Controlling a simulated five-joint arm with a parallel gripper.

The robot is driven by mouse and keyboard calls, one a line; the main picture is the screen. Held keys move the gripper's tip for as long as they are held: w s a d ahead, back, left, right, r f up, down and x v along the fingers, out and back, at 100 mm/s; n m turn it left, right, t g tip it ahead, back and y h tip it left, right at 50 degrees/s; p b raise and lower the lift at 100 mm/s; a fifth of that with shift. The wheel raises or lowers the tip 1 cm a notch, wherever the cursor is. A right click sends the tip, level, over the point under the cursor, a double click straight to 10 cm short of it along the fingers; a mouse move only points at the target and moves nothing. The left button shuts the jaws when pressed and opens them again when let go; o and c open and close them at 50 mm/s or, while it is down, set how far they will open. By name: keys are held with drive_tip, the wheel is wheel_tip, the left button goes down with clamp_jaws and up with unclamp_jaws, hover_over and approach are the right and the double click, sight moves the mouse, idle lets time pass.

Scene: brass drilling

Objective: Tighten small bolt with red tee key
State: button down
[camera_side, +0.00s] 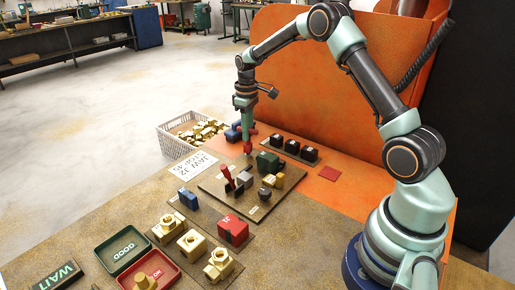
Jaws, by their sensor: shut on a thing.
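My gripper (246,108) is at the end of the arm, pointing down over the far part of the bench. It is shut on a red piece (248,136) that looks like the red tee key. The key's lower end hangs close above the far edge of the fixture plate (215,190); I cannot tell whether it touches anything. The small bolt is too small to make out. The plate carries grey blocks (244,180), a red lever (228,178), a green block (267,162) and a brass piece (279,180).
A white crate of brass parts (165,143) is at the far left. Black blocks (292,147) stand in a row right of the gripper. Brass fittings (192,243), a red block (233,230) and trays (122,250) are nearer.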

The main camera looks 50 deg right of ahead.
drive_tip(key=shift+r, duration=3.05)
